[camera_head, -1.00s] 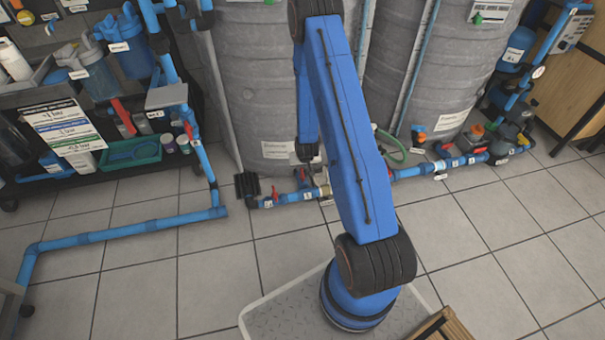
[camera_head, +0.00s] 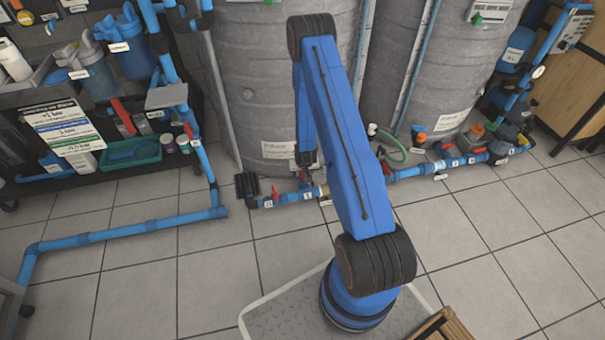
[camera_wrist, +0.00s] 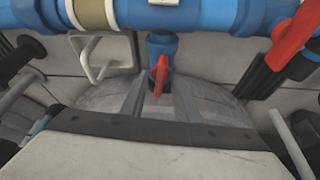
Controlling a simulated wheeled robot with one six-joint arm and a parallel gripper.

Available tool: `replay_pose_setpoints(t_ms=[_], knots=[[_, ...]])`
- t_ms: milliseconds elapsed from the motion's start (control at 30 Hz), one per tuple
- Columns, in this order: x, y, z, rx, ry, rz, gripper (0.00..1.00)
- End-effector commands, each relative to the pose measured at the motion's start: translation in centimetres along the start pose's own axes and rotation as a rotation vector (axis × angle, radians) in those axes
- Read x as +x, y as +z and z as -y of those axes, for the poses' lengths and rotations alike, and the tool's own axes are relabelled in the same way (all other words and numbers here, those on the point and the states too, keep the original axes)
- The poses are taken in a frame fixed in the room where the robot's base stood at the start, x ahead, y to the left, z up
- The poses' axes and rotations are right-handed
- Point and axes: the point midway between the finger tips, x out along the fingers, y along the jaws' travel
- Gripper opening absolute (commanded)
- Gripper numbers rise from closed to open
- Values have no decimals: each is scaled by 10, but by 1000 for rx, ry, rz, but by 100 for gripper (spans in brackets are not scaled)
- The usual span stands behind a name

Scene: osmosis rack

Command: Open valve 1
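In the head view a low blue pipe (camera_head: 285,199) with red valve handles runs along the foot of the grey tanks. A red handle (camera_head: 304,179) stands on it, just below the dark end of my arm (camera_head: 305,157); the small labels are too blurred to read surely. In the wrist view the blue pipe (camera_wrist: 190,15) crosses the top. A red handle (camera_wrist: 160,74) hangs at the middle on a blue fitting, and a larger red lever (camera_wrist: 293,36) is at the right.
Two large grey tanks (camera_head: 262,85) stand behind the pipe. A rack with a green tray (camera_head: 130,152) is at the left, and a blue floor pipe (camera_head: 130,231) runs from it. More pipework (camera_head: 470,160) lies right. Tiled floor (camera_head: 480,225) is clear in front.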

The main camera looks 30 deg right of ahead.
Motion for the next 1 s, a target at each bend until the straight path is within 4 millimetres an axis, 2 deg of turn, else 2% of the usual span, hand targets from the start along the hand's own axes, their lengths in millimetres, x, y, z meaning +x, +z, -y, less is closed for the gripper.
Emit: replay_pose_setpoints(t_ms=[33,100,133,367,700,967,1000], knots=[[0,0,0,0,0,0,22],[0,0,0,0,0,0,5],[0,0,0,0,0,0,0],[0,0,-1,-13,-5,0,0],[0,0,-1,-121,-51,0,0],[0,0,-1,-124,-52,-1,0],[0,0,-1,-124,-52,-1,15]])
